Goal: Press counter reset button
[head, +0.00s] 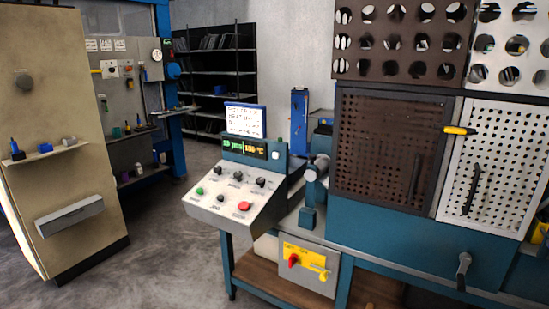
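A sloped light-grey control panel (222,217) stands near the middle of the head view. It carries a green button (200,191), a red button (244,206) and several black knobs. Above it, a dark display (243,149) shows a green count in pcs and an orange temperature. A small white button (276,156) sits at the right end of the display housing. The small labels are too blurred to read, so I cannot tell for certain which control is the counter reset button. Neither of my grippers is in view.
A blue press (400,215) with perforated guards stands at the right. A yellow switch plate (305,257) with a red knob is below the panel. A beige cabinet (58,120) is at the left. Grey floor (165,255) lies open between cabinet and panel.

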